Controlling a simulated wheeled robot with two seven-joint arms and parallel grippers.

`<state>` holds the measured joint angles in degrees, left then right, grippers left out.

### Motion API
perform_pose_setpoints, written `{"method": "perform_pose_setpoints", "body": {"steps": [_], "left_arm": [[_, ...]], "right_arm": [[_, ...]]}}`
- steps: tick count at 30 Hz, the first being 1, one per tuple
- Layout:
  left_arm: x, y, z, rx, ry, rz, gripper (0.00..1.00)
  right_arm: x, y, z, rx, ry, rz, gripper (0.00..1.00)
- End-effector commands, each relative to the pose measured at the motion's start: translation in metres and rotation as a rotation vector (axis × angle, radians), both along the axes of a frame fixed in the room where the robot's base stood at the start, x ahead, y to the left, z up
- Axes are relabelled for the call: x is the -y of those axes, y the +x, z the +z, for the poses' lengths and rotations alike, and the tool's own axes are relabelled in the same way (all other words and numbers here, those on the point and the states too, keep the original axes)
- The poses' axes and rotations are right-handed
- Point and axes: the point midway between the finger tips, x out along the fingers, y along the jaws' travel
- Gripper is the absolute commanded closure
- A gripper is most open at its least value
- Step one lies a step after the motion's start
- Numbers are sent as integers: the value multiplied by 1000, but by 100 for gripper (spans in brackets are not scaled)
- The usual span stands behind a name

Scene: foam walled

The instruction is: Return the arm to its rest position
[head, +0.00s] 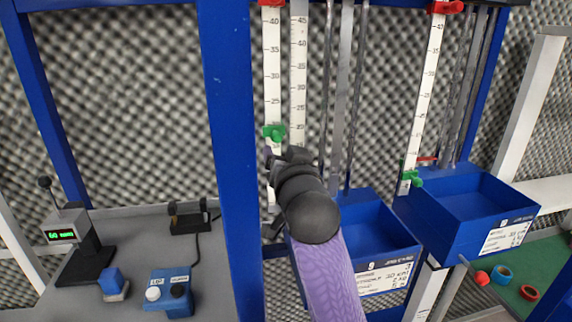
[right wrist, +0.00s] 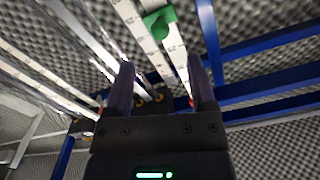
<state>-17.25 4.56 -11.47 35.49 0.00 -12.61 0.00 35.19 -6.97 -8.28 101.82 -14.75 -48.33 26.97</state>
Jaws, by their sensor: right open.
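My right arm, with a purple forearm and dark wrist joints, reaches up from the bottom of the head view. My right gripper (head: 270,190) is in front of the left white ruler (head: 273,70), just below its green slider (head: 275,132); the wrist partly hides it. In the right wrist view my right gripper (right wrist: 162,88) has its two dark fingers apart. No object is held between them. A green slider (right wrist: 157,22) on a white scale shows beyond the fingertips. My left gripper is not in view.
Two blue bins, one in the middle (head: 368,230) and one at right (head: 470,205), hang below the rulers and metal rods. A blue post (head: 228,150) stands left of the arm. A grey table (head: 140,240) holds a display device (head: 65,232) and a blue button box (head: 170,292).

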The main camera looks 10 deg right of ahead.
Motion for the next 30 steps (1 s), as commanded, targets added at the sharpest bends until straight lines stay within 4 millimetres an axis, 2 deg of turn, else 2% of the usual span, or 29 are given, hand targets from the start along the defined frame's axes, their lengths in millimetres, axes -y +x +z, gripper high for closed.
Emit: {"method": "perform_pose_setpoints", "body": {"steps": [4,11,14,17,18,19,21,22,25,27,30], "left_arm": [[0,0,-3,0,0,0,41],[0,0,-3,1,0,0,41],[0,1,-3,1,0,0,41],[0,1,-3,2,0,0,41],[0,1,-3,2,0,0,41],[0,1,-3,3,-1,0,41],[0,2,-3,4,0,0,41],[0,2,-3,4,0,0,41],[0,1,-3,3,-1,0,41],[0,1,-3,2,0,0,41],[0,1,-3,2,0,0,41]], "right_arm": [[0,-12,0,0,0,0,28],[0,-13,1,0,0,0,28],[2,-15,-11,-29,-7,-2,28],[13,-36,-70,-186,-52,-5,28],[18,-53,-103,-283,-82,0,28],[22,-68,-128,-359,-108,6,28],[30,-107,-178,-526,-165,32,28],[32,-124,-195,-590,-185,46,28],[38,-178,-238,-778,-251,100,28],[41,-215,-259,-892,-291,143,28],[44,-266,-281,-1043,-342,213,28]]}}
